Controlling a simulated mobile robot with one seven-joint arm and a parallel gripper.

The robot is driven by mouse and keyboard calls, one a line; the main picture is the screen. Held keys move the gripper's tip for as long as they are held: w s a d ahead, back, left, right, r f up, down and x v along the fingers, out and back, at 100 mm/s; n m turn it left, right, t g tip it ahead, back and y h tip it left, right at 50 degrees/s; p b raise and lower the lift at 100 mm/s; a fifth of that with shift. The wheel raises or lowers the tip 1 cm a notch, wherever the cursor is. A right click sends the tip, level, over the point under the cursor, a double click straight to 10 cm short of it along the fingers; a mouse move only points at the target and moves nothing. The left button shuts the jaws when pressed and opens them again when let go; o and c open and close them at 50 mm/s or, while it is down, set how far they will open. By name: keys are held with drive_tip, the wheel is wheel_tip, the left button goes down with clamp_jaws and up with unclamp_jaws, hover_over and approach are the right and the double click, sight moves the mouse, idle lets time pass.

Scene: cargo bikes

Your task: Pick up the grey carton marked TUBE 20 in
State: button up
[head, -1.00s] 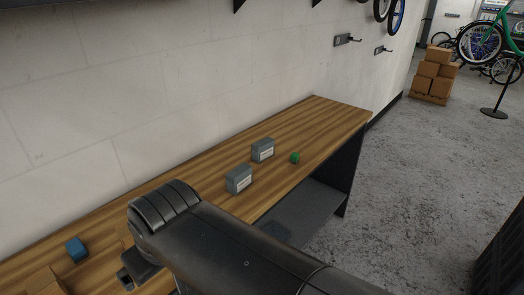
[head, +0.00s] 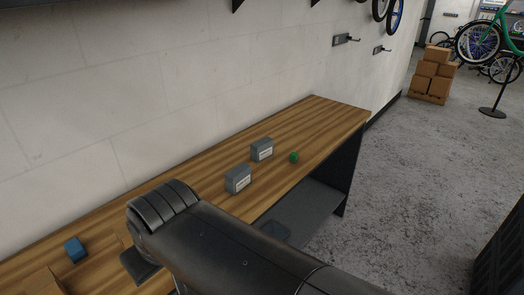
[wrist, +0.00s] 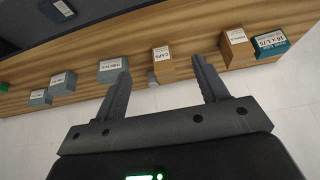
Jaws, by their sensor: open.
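Three grey cartons with white labels stand on the wooden bench in the wrist view: one (wrist: 112,76) by the tip of my left-hand finger, a second (wrist: 64,85) and a third (wrist: 41,100) further left. The labels are too small to read surely, so I cannot tell which is TUBE 20 in. The head view shows two grey cartons, a nearer one (head: 237,181) and a farther one (head: 261,151); my arm hides part of the bench. My gripper (wrist: 160,67) is open and empty, its fingertips pointing towards a brown CAPS carton (wrist: 163,69).
A labelled box (wrist: 57,10) is on the lower shelf. A wall backs the bench.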

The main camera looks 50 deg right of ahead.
drive_tip(key=w+d+n+g+h, duration=0.2)
drive_tip(key=w+d+h, duration=0.1)
drive_tip(key=w+d, duration=0.75)
drive_tip(key=n+g+h, duration=0.6)
drive_tip(key=n+h, duration=0.8)
drive_tip(key=h, duration=0.1)
hover_over(260, 142)
drive_tip(key=a, duration=0.3)
wheel_tip(260, 142, down, 8)
drive_tip(key=shift+s+a+f, duration=0.15)
drive_tip(key=shift+f, duration=0.05)
drive_tip(key=shift+f+n+t, duration=0.1)
drive_tip(key=shift+n+t, duration=0.2)
drive_tip(key=shift+d+f, duration=0.2)
drive_tip(key=shift+f, duration=0.1)
wheel_tip(260, 142, down, 2)
drive_tip(key=shift+f, duration=0.1)
wheel_tip(260, 142, down, 4)
drive_tip(key=shift+r, duration=0.1)
drive_tip(key=shift+d+f, duration=0.2)
drive_tip(key=shift+d, duration=1.25)
drive_tip(key=shift+c, duration=0.5)
